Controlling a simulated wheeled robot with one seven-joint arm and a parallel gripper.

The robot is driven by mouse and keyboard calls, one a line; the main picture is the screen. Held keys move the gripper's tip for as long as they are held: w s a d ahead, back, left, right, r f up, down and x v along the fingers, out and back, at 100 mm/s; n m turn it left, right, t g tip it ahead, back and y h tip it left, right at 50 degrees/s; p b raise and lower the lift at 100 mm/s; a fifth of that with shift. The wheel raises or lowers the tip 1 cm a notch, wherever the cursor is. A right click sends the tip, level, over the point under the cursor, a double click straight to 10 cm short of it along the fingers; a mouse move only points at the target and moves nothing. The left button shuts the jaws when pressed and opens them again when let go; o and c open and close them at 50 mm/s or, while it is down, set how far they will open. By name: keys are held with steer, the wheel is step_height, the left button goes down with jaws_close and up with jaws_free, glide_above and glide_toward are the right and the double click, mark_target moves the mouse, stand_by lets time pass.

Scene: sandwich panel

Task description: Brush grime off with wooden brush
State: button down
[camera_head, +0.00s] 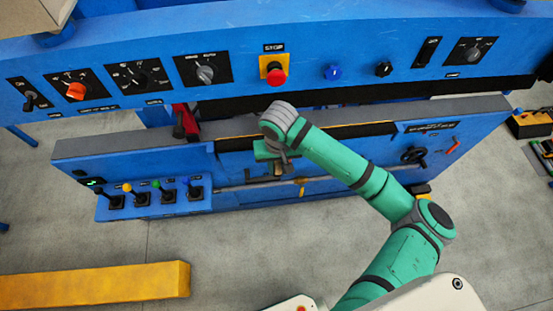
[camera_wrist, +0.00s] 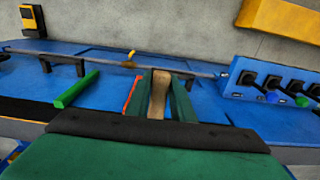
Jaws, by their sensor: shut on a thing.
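In the wrist view my gripper (camera_wrist: 161,80) is shut on the wooden brush (camera_wrist: 158,97), whose pale brown handle lies between the two green fingers. Its bristles cannot be made out. In the head view my gripper (camera_head: 271,165) is over the lower blue panel (camera_head: 168,155), near its middle, partly covered by my own wrist. A long grey rail (camera_wrist: 205,73) runs across the panel just beyond the fingertips. A small brown patch (camera_wrist: 128,65) shows on the rail by a yellow lever (camera_wrist: 131,54). I cannot tell whether this patch is grime, or whether the brush touches anything.
A red stop button (camera_head: 277,77) and several knobs line the upper panel above my arm. Joystick levers (camera_head: 140,197) stand at the lower left, and a black handwheel (camera_head: 413,155) at the right. A yellow beam (camera_head: 95,285) lies in front. A green bar (camera_wrist: 76,90) is beside my gripper.

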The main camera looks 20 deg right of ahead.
steer(key=s+a+r, duration=0.1)
steer(key=s+a, duration=0.2)
steer(key=s, duration=1.1)
steer(key=shift+a+r, duration=0.15)
steer(key=shift+r, duration=0.05)
steer(key=shift+w, duration=0.1)
stand_by(0.5)
